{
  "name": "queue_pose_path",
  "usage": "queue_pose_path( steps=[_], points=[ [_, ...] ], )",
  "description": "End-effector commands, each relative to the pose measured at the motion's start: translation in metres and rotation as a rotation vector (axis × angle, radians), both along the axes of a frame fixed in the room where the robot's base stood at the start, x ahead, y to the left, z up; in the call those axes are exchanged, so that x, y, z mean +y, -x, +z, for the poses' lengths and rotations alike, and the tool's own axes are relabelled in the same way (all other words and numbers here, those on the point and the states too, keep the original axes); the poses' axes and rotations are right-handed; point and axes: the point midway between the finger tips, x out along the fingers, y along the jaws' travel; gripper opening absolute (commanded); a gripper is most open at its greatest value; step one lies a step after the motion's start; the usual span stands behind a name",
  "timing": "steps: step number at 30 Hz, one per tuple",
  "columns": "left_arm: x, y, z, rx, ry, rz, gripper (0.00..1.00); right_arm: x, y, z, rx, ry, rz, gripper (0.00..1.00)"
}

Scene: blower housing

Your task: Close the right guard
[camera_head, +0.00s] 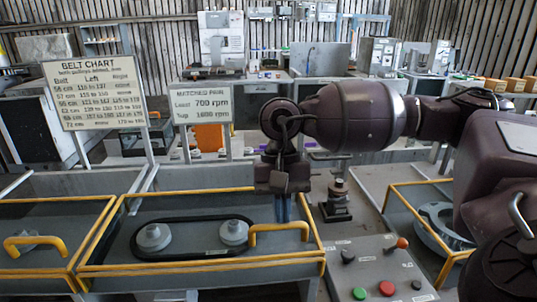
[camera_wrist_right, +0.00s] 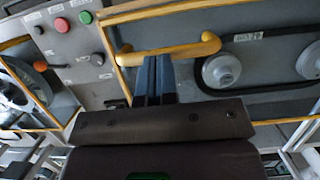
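A yellow-edged guard frame (camera_head: 200,267) surrounds the middle bay, with a yellow handle (camera_head: 280,231) at its right end. The handle also shows in the right wrist view (camera_wrist_right: 185,50). I cannot tell whether this guard is fully closed. My right gripper (camera_head: 284,215) points down at the handle, its blue fingers close together with only a thin dark gap. In the right wrist view the fingertips (camera_wrist_right: 156,60) are at the handle's near edge, side by side along the bar and not around it. Contact is unclear. My left gripper is not in view.
A black belt runs over two grey pulleys (camera_head: 234,232) in the bay. Another yellow handle (camera_head: 35,243) is at far left. A control panel (camera_head: 372,262) with buttons and an orange-knobbed lever (camera_head: 402,243) lies right of the bay. Two signs (camera_head: 97,92) stand behind.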

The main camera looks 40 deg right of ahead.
Motion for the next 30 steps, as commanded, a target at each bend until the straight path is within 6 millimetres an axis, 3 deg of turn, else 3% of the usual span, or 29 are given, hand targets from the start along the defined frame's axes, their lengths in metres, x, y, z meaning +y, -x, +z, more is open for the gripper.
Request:
queue_pose_path(
  steps=[8, 13, 30],
  points=[
    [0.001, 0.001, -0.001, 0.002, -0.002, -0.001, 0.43, 0.000, 0.000, -0.003, 0.004, 0.001, -0.001, 0.00],
    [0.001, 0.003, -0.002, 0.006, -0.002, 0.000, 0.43, -0.002, -0.003, 0.006, 0.003, 0.001, -0.001, 0.00],
    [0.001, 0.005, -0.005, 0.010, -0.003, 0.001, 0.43, -0.015, -0.024, 0.094, -0.002, 0.000, -0.001, 0.00]
  ],
)
